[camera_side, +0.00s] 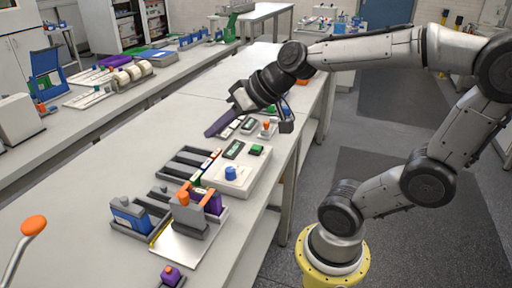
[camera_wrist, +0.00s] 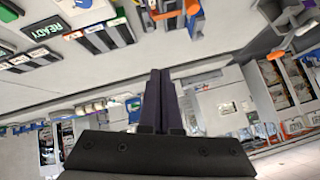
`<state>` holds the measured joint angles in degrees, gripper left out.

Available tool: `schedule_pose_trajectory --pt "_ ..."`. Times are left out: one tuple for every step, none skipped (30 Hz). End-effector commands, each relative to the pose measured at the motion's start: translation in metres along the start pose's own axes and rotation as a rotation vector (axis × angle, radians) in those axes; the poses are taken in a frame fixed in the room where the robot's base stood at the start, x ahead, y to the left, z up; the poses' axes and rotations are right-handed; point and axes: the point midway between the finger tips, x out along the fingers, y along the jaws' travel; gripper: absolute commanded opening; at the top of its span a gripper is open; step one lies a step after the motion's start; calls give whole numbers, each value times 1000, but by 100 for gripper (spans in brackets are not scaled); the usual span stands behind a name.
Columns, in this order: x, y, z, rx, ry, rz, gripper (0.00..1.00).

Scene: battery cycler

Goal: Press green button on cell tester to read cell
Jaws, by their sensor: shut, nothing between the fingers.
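The cell tester (camera_side: 245,180) is a white box on the bench in the side view. It carries a small dark display (camera_side: 233,149), a green button (camera_side: 256,150) and a blue round knob (camera_side: 231,173). My gripper (camera_side: 212,131) is above the bench, beyond the tester and to the left of the green button, apart from it. Its long dark fingers are together and empty; they also show in the wrist view (camera_wrist: 160,75). A display reading READY (camera_wrist: 42,28) and a green part (camera_wrist: 77,4) lie at the wrist view's upper left; I cannot tell whether that part is the button.
Dark slotted racks (camera_side: 185,165) stand left of the tester. A blue block (camera_side: 130,213) and a metal plate with a grey fixture (camera_side: 188,218) are nearer the camera. A small device with an orange top (camera_side: 266,128) stands behind the tester.

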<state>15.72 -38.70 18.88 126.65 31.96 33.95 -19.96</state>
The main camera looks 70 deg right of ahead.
Motion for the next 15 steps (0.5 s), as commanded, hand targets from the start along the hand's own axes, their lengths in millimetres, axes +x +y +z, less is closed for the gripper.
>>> schedule_pose_trajectory --pt "9 18 -14 76 28 27 0" --pt "13 28 -21 117 47 41 0" --pt "17 43 -30 172 71 61 0" --pt "20 55 -36 212 89 77 0" --pt "23 67 -40 252 105 93 0" --pt "26 84 -46 306 127 116 0" --pt "28 97 -49 345 140 133 0" --pt "30 110 -51 383 155 152 0" --pt "31 128 -53 436 173 176 0" --pt "32 141 -54 473 184 192 0" --pt "32 153 -53 508 194 209 0" --pt "32 169 -52 553 206 231 0" --pt "32 180 -50 585 214 246 0" --pt "32 190 -48 615 218 259 0" --pt "31 202 -44 648 223 276 0"
